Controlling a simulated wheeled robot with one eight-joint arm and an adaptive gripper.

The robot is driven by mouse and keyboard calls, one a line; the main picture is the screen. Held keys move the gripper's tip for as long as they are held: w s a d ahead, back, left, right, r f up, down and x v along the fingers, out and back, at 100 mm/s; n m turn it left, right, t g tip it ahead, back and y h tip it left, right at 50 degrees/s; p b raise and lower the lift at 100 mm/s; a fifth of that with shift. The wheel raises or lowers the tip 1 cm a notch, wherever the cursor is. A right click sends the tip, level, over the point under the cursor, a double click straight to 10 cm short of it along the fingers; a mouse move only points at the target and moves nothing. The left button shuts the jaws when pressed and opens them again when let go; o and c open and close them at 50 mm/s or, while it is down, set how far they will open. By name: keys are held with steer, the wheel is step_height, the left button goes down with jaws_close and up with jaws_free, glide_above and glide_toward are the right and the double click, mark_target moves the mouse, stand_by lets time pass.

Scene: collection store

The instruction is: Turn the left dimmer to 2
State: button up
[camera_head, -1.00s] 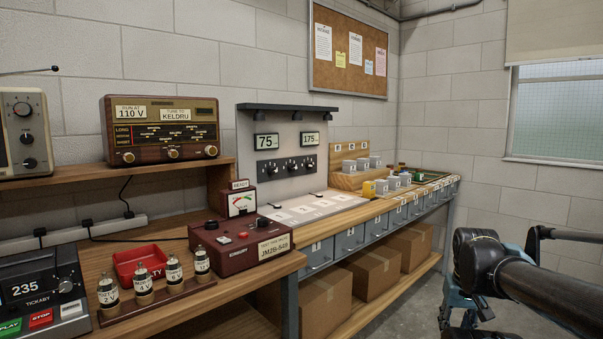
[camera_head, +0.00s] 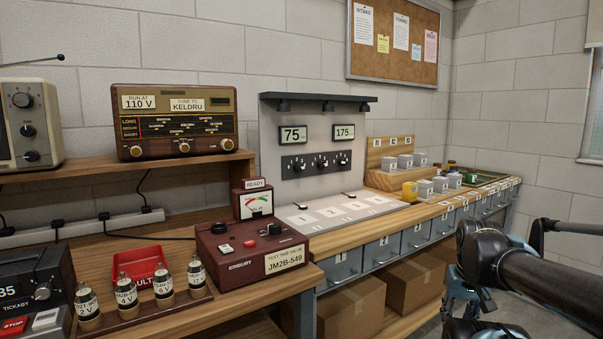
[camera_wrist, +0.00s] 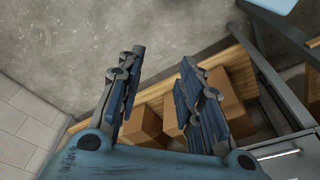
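The grey light stand (camera_head: 280,137) on the bench carries a black strip with three dimmer knobs. The left dimmer (camera_head: 299,165) is a dark knob on the left of this strip; its setting is too small to read. The middle knob (camera_head: 322,162) and right knob (camera_head: 341,160) are beside it. Two displays above read 75 (camera_head: 293,134) and 175 (camera_head: 344,132). My gripper (camera_wrist: 160,75) is open and empty in the wrist view, over the floor and boxes. It is well away from the dimmers, low at the right in the head view.
A maroon valve tester (camera_head: 232,262), a red tray (camera_head: 140,262) and several valves stand at the front left. A radio (camera_head: 177,110) sits on a shelf. Cardboard boxes (camera_head: 351,308) are below the bench.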

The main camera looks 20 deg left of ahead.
mark_target(302, 169)
steer(key=shift+o, duration=1.3)
steer(key=shift+s+a+r, duration=0.15)
steer(key=shift+s+r, duration=0.05)
steer(key=w+a+r+m+t+y, duration=0.3)
steer(key=w+a+r+m+y, duration=0.2)
steer(key=w+a+r+m, duration=0.55)
steer(key=w+a+r+m+t+y, duration=0.3)
steer(key=w+a+r+m+y, duration=0.35)
steer(key=w+a, duration=0.65)
steer(key=w+a+r+m+t+y, duration=0.3)
steer(key=w+a+r+m, duration=0.6)
steer(key=a, duration=0.6)
steer(key=shift+m, duration=0.5)
steer(key=x, duration=1.6)
steer(key=shift+s+a+r, duration=0.15)
steer(key=shift+s+a, duration=0.05)
steer(key=shift+a, duration=0.15)
steer(key=c, duration=1.1)
